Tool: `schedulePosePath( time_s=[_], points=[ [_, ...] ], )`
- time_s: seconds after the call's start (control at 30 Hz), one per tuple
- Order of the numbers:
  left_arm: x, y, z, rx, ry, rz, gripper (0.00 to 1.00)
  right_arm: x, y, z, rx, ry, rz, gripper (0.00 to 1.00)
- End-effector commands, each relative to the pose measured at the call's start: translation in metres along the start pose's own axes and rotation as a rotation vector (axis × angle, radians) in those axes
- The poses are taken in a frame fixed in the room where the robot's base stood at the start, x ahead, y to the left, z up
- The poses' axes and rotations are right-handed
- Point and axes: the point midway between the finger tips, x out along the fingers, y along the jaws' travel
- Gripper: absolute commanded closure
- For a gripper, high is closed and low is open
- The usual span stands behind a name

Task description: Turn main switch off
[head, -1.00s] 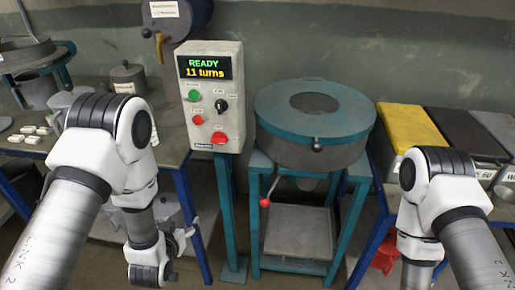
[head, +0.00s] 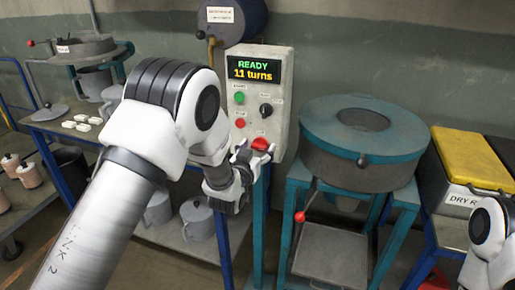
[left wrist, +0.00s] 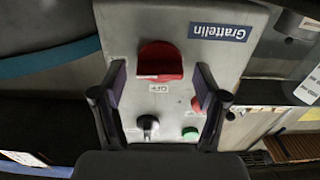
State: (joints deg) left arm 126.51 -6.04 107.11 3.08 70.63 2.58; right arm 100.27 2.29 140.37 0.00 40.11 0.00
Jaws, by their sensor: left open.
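The control box (head: 283,90) has a lit display (head: 253,69) reading "READY 11 turns". The main switch is a large red knob (head: 260,144) low on its face. It shows larger in the left wrist view (left wrist: 160,58), beside a small label that seems to read "OFF". My left gripper (head: 258,156) is open and empty in front of the box's lower part. In the left wrist view my left gripper's fingers (left wrist: 160,70) stand on either side of the knob; I cannot tell whether they touch it. My right gripper is out of view.
A green button (head: 239,98), a black selector (head: 265,111) and a smaller red button (head: 240,123) sit above the knob. A teal round machine (head: 330,118) with a red-ended lever stands right of the box. A drum (head: 240,32) hangs above left.

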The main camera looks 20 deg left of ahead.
Motion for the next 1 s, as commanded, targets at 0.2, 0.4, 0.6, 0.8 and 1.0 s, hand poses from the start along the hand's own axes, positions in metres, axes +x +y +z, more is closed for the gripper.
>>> schedulePosePath(
  time_s=[0.2,0.4,0.6,0.8,1.0],
  points=[
    [-0.0003,0.0000,0.0003,0.000,0.000,0.000,0.84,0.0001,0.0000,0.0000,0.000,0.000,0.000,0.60],
    [-0.0003,0.0000,0.0001,-0.001,0.000,0.000,0.87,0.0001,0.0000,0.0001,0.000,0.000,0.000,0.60],
    [-0.0002,-0.0001,0.0000,-0.027,0.001,0.000,0.87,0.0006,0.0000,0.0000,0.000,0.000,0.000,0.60],
    [-0.0002,-0.0006,0.0000,-0.110,0.001,0.000,0.87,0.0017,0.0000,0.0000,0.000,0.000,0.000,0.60],
    [-0.0001,-0.0014,0.0001,-0.257,0.002,0.000,0.87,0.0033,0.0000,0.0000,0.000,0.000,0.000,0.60]
  ],
)
